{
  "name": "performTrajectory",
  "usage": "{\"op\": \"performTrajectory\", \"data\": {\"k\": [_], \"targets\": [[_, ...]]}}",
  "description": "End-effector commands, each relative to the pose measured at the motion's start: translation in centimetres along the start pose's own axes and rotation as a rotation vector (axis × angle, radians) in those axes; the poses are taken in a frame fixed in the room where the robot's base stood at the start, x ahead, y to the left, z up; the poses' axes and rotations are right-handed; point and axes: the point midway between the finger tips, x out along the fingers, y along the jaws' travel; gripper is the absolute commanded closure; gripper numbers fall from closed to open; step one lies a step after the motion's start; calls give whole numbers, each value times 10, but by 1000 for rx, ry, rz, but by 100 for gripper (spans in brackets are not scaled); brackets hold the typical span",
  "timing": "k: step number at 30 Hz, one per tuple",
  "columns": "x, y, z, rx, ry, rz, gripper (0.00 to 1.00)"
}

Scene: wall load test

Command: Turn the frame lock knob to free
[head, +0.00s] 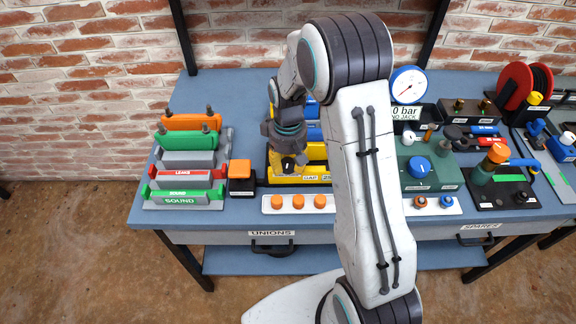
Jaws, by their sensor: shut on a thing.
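The yellow frame (318,172) stands on the bench left of my arm, with blue parts in it and a label on its front that seems to read GAP. My gripper (289,163) points down at the front left of this frame. It is shut on a small dark part there, which I take to be the frame lock knob. The fingers cover most of the knob, so its setting and any free or lock marking cannot be read. My arm hides the right end of the frame.
Left of the frame are an orange-topped block (241,170) and a rack (183,198) with red and green bars. A white strip (271,205) with orange knobs lies in front. A green box (443,176) with a blue knob (419,167) and a gauge (408,84) are right of my arm.

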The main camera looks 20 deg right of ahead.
Motion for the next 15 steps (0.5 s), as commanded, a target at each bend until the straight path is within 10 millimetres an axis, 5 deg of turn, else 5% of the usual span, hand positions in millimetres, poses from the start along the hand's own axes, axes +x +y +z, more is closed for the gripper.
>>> {"op": "performTrajectory", "data": {"k": [15], "targets": [[3, -1, 2, -197, -8, -3, 94]]}}
